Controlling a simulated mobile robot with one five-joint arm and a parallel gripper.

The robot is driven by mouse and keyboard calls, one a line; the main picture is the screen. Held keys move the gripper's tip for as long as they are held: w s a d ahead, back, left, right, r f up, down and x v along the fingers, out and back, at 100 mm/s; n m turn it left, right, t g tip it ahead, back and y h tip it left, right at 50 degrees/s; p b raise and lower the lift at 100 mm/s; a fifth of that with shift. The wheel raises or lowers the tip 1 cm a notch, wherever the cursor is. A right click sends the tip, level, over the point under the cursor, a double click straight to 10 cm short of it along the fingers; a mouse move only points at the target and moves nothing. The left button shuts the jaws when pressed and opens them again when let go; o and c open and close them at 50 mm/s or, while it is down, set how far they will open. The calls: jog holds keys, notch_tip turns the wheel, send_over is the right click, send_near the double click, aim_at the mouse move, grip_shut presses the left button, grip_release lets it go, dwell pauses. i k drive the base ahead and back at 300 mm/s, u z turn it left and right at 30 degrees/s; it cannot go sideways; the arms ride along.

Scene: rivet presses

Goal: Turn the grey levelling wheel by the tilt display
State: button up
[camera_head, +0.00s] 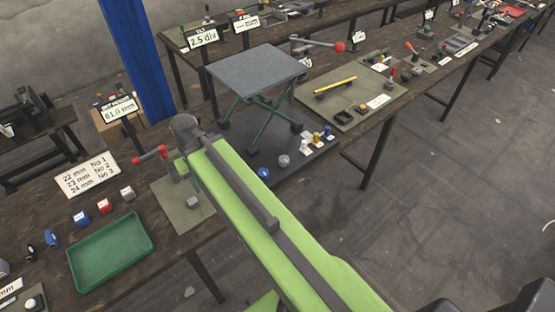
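The tilt display (203,38) is a white card reading 2.5 div, on a stand at the back of the table. In front of it stands a grey flat plate (258,72) on green crossed legs. A small round grey knob (284,160) sits on the dark base below the plate's front, beside a blue knob (263,173). I take the grey knob to be the levelling wheel, but its link to the display cannot be seen. My green arm reaches from the lower right to left of these knobs. My gripper's fingers do not show; the arm hides that area.
A green tray (112,252) lies at lower left, near several small coloured blocks. A blue post (137,60) rises behind. A mat (350,98) with a yellow bar lies right of the plate. Floor at right is clear.

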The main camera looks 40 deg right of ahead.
aim_at(283, 161)
jog(key=u, duration=0.15)
jog(key=k, duration=1.45)
jog(key=z, duration=0.6)
jog(key=i, duration=1)
jog(key=z, duration=0.1)
